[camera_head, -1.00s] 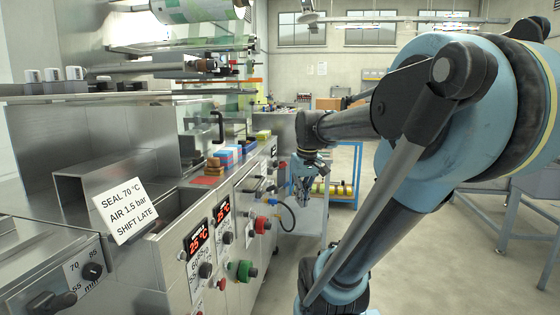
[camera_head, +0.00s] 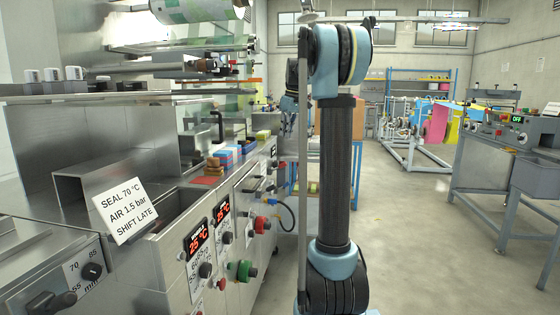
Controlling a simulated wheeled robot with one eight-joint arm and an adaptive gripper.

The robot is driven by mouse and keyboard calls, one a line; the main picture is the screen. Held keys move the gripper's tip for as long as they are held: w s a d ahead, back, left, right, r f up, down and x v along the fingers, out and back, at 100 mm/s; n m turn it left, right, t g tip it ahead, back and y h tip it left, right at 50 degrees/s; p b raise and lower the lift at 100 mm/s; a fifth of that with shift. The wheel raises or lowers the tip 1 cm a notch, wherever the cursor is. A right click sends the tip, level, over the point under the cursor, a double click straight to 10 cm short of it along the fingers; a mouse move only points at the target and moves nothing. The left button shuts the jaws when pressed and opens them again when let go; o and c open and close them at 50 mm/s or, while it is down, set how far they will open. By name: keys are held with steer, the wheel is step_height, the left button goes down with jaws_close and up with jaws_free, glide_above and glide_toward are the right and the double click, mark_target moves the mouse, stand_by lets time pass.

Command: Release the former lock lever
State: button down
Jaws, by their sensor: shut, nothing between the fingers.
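The metal former (camera_head: 78,178) stands at the left of the machine, with a sign leaning on it. My gripper (camera_head: 287,122) is small and partly hidden behind my arm, far to the right of the lever. It is shut and empty.
The sign (camera_head: 122,210) reads "SEAL 70 °C, AIR 1.5 bar, SHIFT LATE". The machine front (camera_head: 225,255) carries displays reading 25 °C, knobs, and green and red buttons. Coloured blocks (camera_head: 228,157) lie on its top. The floor (camera_head: 415,245) to the right is clear.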

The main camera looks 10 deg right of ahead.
steer(key=w+f+n, duration=0.2)
steer(key=w, duration=1.1)
steer(key=w+d+f+n+y, duration=0.1)
steer(key=w+f+n, duration=0.2)
steer(key=w, duration=1)
steer(key=shift+w+d+n, duration=0.2)
steer(key=shift+w+n, duration=0.05)
steer(key=shift+n, duration=0.05)
steer(key=shift+f, duration=0.1)
glide_above(279, 167)
steer(key=w, duration=0.1)
step_height(279, 167, down, 12)
steer(key=shift+f, duration=0.1)
steer(key=shift+d+f, duration=0.3)
steer(key=shift+f, duration=0.2)
steer(key=shift+s+d, duration=0.1)
